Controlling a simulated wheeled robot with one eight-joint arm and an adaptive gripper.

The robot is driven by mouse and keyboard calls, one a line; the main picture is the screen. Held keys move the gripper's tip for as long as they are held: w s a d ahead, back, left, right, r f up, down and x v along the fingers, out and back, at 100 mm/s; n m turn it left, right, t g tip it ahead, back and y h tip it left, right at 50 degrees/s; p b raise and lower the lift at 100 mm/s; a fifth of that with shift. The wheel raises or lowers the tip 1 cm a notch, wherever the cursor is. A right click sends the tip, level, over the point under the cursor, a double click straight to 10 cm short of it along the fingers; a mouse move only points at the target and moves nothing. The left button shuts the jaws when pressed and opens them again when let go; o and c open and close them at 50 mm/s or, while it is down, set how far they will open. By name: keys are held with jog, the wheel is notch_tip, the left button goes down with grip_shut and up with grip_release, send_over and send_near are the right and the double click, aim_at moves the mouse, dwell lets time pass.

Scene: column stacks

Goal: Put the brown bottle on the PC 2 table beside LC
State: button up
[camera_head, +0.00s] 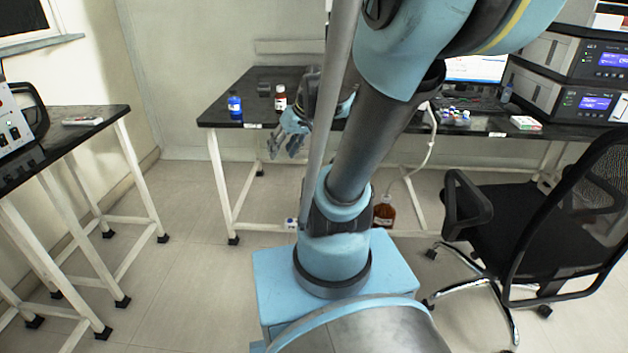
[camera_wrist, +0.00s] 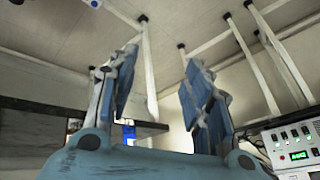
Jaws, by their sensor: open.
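A small brown bottle (camera_head: 280,98) with a white label stands upright on the black table (camera_head: 222,113) at the back, near its left end. A larger brown bottle (camera_head: 384,213) with a pale label stands on the floor behind my base, partly hidden by my arm. The monitor (camera_head: 475,68) and the stacked LC units (camera_head: 575,75) stand on the right part of the back tables. My gripper (camera_head: 284,148) is open and empty in front of the black table's edge, below the small brown bottle. Its spread fingers show in the wrist view (camera_wrist: 162,75).
A blue bottle (camera_head: 235,105) stands left of the small brown one. An office chair (camera_head: 520,220) fills the right floor. A side table (camera_head: 95,130) with instruments stands at left. Small vials (camera_head: 453,116) and a box (camera_head: 525,123) lie near the monitor.

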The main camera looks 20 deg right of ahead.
jog(key=s+d+f+m+g+h, duration=0.1)
jog(key=s+d+f+h, duration=0.1)
jog(key=s, duration=0.4)
jog(key=s+d+f+m+g+h, duration=0.1)
jog(key=s+d+f+h, duration=0.1)
jog(key=s+d, duration=0.2)
jog(key=s, duration=0.2)
jog(key=shift+s+d+f+m, duration=0.25)
jog(key=shift+s+d+m, duration=0.1)
jog(key=shift+m, duration=0.05)
jog(key=shift+w+f, duration=0.25)
jog(key=shift+w, duration=0.3)
jog(key=shift+c, duration=1.5)
jog(key=shift+d, duration=0.1)
